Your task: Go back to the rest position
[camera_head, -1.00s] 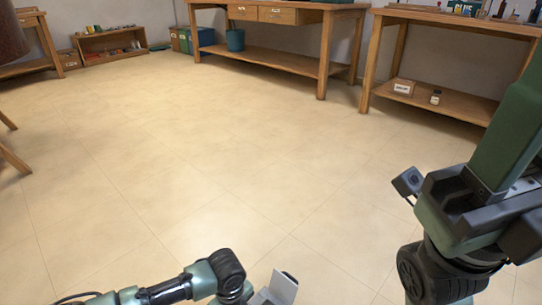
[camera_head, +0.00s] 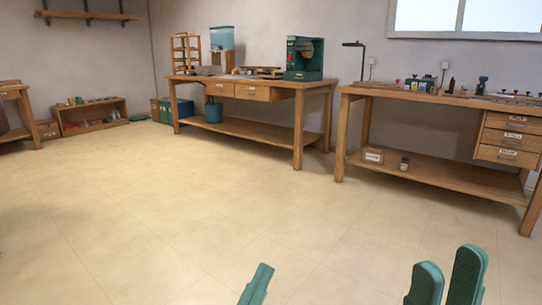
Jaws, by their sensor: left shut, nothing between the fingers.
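My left gripper (camera_head: 256,285) pokes in at the bottom edge, left of my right gripper. Its green fingertips are together with nothing between them, and the rest of it is below the frame. My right gripper (camera_head: 446,275) is at the bottom right. Its two rounded green fingers point up and stand slightly apart, with nothing seen between them. Both grippers are over the floor in the picture and appear clear of the furniture. No piano keys are in view.
A wooden workbench (camera_head: 249,133) with a green machine (camera_head: 304,58) stands at the back. Another bench (camera_head: 341,135) with drawers is at the right. A low shelf (camera_head: 91,115) stands at the back left. The tiled floor (camera_head: 170,210) between is clear.

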